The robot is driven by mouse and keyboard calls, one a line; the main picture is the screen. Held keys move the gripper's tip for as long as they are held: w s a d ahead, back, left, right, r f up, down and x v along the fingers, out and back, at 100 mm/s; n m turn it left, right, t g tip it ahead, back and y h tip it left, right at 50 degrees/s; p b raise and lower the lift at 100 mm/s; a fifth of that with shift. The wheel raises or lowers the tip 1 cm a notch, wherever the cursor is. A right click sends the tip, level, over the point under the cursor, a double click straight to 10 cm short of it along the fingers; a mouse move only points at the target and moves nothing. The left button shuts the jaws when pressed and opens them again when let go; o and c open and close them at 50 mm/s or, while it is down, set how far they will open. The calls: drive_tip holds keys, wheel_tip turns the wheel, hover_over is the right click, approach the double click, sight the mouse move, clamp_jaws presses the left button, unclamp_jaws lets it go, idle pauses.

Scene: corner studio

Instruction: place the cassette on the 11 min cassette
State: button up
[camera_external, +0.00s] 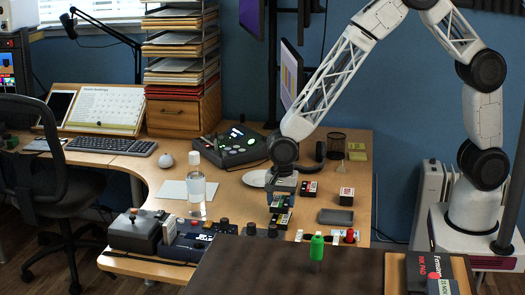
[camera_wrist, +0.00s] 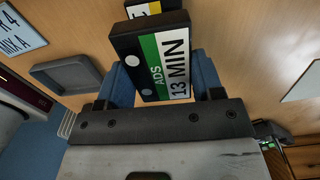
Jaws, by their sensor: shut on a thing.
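A black cassette with a green and white label reading "ADS 13 MIN" (camera_wrist: 160,58) is between the blue fingers of my gripper (camera_wrist: 161,82) in the wrist view. In the external view my gripper (camera_external: 281,196) is low over the desk, shut on this cassette (camera_external: 279,204). A yellow-labelled cassette (camera_wrist: 157,6) shows past it at the top edge of the wrist view, mostly hidden. A cassette (camera_external: 282,219) also shows just below my gripper in the external view. Two more cassettes (camera_external: 309,187) (camera_external: 346,196) lie to the right. I cannot read which one is the 11 min cassette.
A grey tray (camera_external: 336,217) lies right of my gripper; it also shows in the wrist view (camera_wrist: 68,74). A clear bottle (camera_external: 196,190) and a control box (camera_external: 140,231) stand left. A white plate (camera_external: 254,178) is behind. A green bottle (camera_external: 317,247) stands in front.

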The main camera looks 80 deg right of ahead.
sight(281, 201)
drive_tip(key=shift+f, duration=0.1)
drive_tip(key=shift+f, duration=1.65)
drive_tip(key=shift+f, duration=0.1)
drive_tip(key=o, duration=0.9)
wheel_tip(281, 201, up, 12)
drive_tip(key=shift+r, duration=0.15)
